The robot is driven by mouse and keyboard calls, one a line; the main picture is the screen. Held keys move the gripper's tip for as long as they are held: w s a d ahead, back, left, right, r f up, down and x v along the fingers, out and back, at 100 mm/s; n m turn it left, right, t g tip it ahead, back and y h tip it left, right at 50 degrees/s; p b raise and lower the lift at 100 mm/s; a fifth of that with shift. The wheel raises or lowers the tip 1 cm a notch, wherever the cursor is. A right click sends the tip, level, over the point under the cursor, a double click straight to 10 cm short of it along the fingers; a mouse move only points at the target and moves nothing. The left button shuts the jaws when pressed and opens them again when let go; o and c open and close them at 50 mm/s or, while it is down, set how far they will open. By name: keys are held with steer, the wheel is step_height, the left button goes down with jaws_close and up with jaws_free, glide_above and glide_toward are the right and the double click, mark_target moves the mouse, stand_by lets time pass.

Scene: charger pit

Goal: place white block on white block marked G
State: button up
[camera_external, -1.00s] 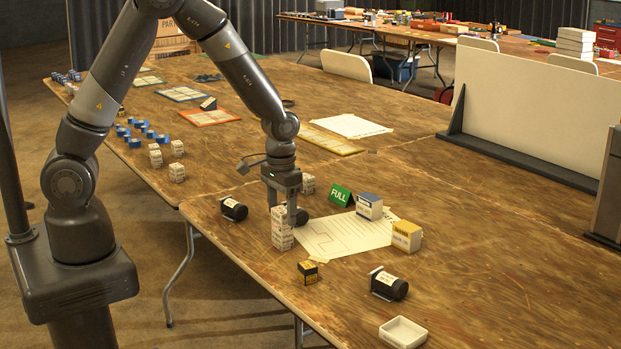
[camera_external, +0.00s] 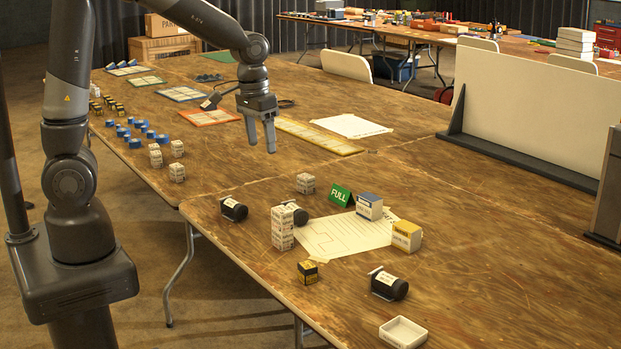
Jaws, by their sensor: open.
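A stack of white blocks (camera_external: 282,228) with printed labels stands upright at the left end of the paper sheet. The labels are too small to read, so I cannot tell which block is marked G. More white blocks (camera_external: 177,172) stand on the far left table.
Black cylinders (camera_external: 234,209) lie left of and behind the stack, and another (camera_external: 388,284) lies in front. A green FULL sign (camera_external: 340,195), a blue-topped box (camera_external: 369,206), a yellow-topped box (camera_external: 406,236), a small yellow-black box (camera_external: 308,272) and a white tray (camera_external: 403,333) stand around the sheet (camera_external: 345,235).

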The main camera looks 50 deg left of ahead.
steer(key=s+a+r+t, duration=0.2)
steer(key=s+a+r, duration=0.2)
steer(key=s, duration=0.5)
steer(key=s+a+r+t, duration=0.2)
steer(key=s+a+r, duration=0.2)
steer(key=s, duration=0.5)
steer(key=shift+w+v, duration=0.2)
steer(key=shift+v, duration=0.95)
